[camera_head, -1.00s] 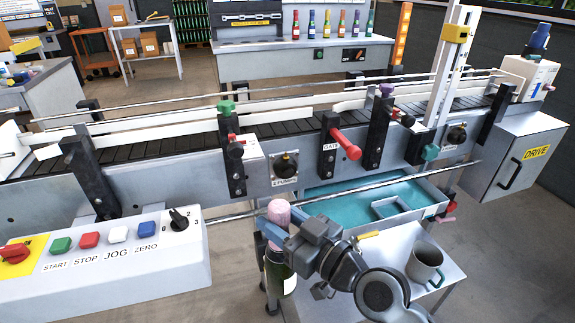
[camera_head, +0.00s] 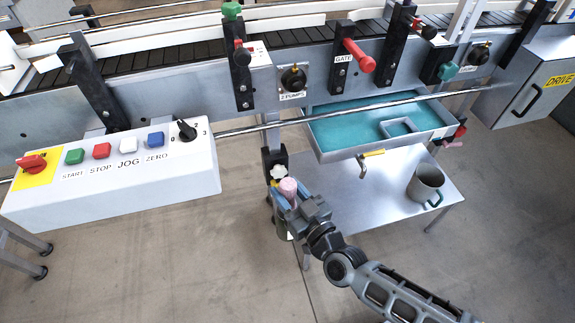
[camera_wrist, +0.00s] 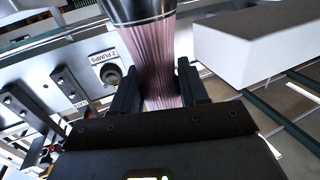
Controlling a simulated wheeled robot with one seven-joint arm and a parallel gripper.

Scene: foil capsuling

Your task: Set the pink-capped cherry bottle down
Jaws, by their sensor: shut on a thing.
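The pink-capped bottle (camera_head: 289,188) is in my gripper (camera_head: 284,196), left of the small metal table in the head view. Its pink cap shows above the fingers, and a dark part of its body shows below them. In the wrist view the pink pleated foil (camera_wrist: 158,75) sits between the two dark fingers of my gripper (camera_wrist: 157,85), which are shut on it. The bottle looks close to upright. Its base is mostly hidden, and I cannot tell whether it touches anything.
A teal-lined tray (camera_head: 350,132) hangs under the conveyor. The control box (camera_head: 110,180) is left of the bottle. Open floor (camera_head: 180,270) lies in front.

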